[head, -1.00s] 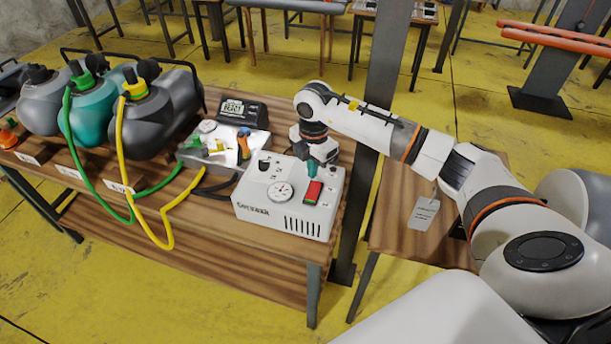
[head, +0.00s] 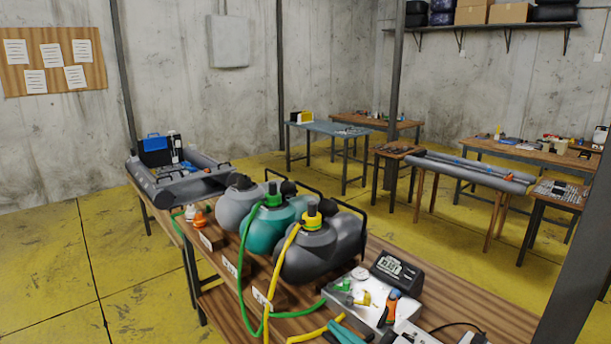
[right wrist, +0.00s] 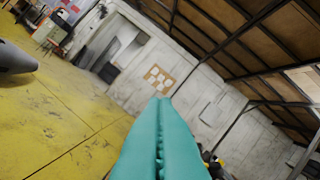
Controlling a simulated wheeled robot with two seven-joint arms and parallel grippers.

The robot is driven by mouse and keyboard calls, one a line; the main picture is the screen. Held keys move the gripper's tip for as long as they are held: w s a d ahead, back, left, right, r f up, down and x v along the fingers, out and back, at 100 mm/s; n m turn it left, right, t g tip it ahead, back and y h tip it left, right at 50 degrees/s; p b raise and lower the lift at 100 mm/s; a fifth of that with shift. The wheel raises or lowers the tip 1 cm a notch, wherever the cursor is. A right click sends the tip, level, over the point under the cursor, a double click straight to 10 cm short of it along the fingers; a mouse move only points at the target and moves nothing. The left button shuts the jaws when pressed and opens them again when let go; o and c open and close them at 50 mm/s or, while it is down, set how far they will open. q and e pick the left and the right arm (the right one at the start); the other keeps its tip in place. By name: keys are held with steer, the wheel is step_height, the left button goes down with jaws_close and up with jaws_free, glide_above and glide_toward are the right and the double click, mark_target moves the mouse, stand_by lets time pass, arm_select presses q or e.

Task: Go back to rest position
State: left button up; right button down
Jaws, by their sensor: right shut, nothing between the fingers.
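My right gripper (head: 342,331) shows at the bottom edge of the head view, with its teal fingers over the front of the workbench (head: 510,318). In the right wrist view its fingers (right wrist: 160,135) are pressed together, with nothing between them. They point toward the far concrete wall and are clear of the bench things in that view. Most of my right arm is out of the head view. My left gripper is in neither view.
A dark post (head: 590,245) rises at the right. Yellow floor (head: 60,270) is open at the left.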

steer(key=s+d+f+m+t+h, duration=0.1)
steer(key=s+d+f+m+h, duration=0.1)
steer(key=d+f+m+h, duration=0.45)
steer(key=s+d+f+m+t+h, duration=0.1)
steer(key=s+d+f+m+h, duration=0.25)
steer(key=d+m+h, duration=0.6)
steer(key=s+a+f+g, duration=0.1)
steer(key=s+f+g, duration=0.5)
steer(key=s, duration=0.4)
steer(key=s+a+f+g, duration=0.1)
steer(key=s+f+g, duration=0.5)
steer(key=s, duration=0.4)
step_height(320, 180, down, 29)
steer(key=s+g+b, duration=0.1)
steer(key=b, duration=0.1)
steer(key=s+d+f+g+b, duration=0.1)
steer(key=s+d+f+b, duration=0.1)
steer(key=s+f, duration=1.4)
steer(key=shift+d+f, duration=0.4)
steer(key=shift+d, duration=0.15)
